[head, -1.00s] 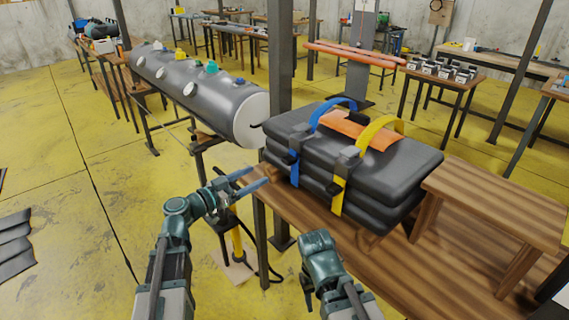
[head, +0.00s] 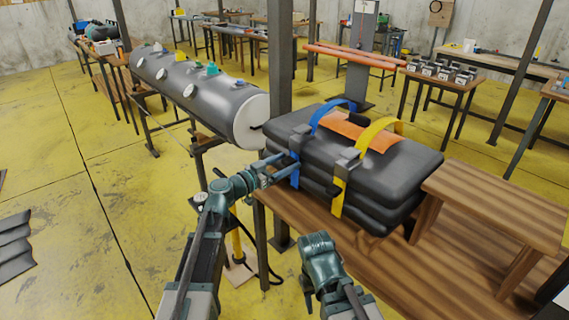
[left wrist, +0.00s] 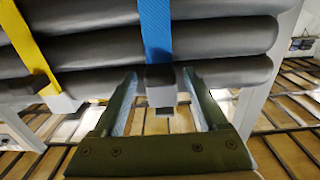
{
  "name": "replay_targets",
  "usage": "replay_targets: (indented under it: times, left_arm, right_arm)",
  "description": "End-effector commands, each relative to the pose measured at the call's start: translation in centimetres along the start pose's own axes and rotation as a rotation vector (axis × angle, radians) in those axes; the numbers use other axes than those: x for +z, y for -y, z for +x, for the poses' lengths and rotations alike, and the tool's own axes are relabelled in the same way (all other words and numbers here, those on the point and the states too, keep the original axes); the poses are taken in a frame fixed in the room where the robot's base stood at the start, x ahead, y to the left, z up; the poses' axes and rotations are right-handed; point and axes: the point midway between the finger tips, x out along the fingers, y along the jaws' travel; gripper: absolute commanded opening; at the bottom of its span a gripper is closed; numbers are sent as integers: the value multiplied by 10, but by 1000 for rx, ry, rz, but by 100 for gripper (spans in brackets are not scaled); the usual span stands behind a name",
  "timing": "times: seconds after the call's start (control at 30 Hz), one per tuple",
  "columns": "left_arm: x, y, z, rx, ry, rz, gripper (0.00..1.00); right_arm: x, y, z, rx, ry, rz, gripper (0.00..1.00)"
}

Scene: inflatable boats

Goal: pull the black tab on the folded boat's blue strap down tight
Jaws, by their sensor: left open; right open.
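The folded boat (head: 385,185) is a stack of dark grey slabs on a wooden bench, bound by a blue strap (head: 294,177) and a yellow strap. My left gripper (head: 283,170) is at the boat's near left side, by the blue strap. The open left fingers (left wrist: 160,82) stand on either side of the tab, with gaps showing. In the head view the fingers partly cover this spot. My right gripper (head: 318,262) is low in front of the bench, away from the boat; its fingertips are hard to make out.
The yellow strap (head: 340,190) is right of the blue one. The wooden bench (head: 385,265) extends right, with a raised stool-like piece (head: 495,205). A dark post (head: 280,80) stands behind, and a grey inflated tube (head: 200,90) lies at the left.

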Motion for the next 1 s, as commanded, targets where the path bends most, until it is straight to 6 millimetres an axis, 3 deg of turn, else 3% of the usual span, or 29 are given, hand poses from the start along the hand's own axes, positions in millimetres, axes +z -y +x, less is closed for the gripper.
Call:
replay_targets:
  times: [0.1, 0.53, 1.0]
  left_arm:
    - [0, 0, 0, 0, 0, 0, 75]
    - [0, 0, 0, 0, 0, 0, 0]
    - [0, 0, 0, 0, 0, 0, 0]
  right_arm:
    - [0, 0, 0, 0, 0, 0, 50]
    - [0, 0, 0, 0, 0, 0, 50]
    - [0, 0, 0, 0, 0, 0, 50]
